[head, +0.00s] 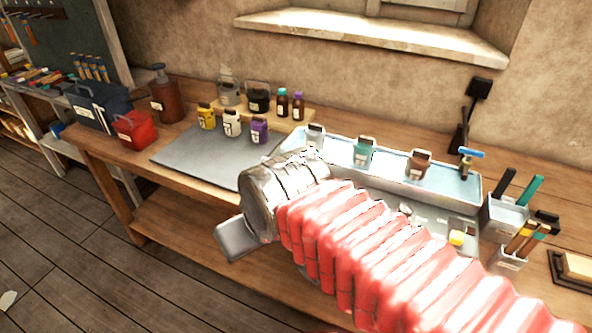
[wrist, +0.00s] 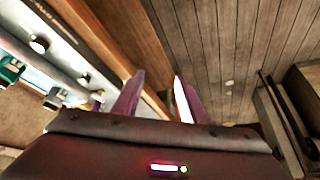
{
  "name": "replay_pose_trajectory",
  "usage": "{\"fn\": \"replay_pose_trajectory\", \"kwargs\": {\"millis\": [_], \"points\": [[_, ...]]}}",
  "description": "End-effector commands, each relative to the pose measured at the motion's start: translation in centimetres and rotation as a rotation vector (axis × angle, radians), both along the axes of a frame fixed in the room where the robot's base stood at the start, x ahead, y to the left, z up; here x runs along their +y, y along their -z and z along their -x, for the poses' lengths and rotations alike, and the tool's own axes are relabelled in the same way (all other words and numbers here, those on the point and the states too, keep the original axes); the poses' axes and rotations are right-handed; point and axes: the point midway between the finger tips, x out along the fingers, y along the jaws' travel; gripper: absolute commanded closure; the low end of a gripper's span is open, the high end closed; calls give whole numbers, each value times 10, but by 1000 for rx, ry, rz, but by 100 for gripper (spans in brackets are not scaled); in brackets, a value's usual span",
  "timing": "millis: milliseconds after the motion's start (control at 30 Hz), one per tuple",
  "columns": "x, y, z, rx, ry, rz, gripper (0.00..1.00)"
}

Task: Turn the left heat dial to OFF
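In the wrist view, a pale front panel (wrist: 62,55) carries two small round dials. The one nearer my fingers (wrist: 84,80) matches the left heat dial by its place beside the clear jar; another dial (wrist: 38,44) sits farther up-left. Their markings and pointers are too small to read. My gripper (wrist: 155,86) is open and empty, its two purple fingers apart. It is to the right of the dials in the wrist view, over the bench edge and floor, touching no dial. In the head view my red-sleeved arm hides the left dial; one dial (head: 405,208) shows.
The blue bath tray (head: 450,185) holds a clear jar (head: 315,134), a teal jar (head: 363,151) and a brown jar (head: 418,163). Tool cups (head: 506,214) stand at right. A grey mat (head: 205,158), several bottles and a red box (head: 134,130) are at left.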

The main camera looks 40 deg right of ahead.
Motion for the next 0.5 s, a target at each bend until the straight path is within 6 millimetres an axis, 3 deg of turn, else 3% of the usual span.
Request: {"fn": "replay_pose_trajectory", "kwargs": {"millis": [100,267,500], "points": [[-3,-4,-6,10,20,-5,53],[-10,-16,-23,44,89,-23,53],[-37,-37,-64,117,240,-63,53]]}}
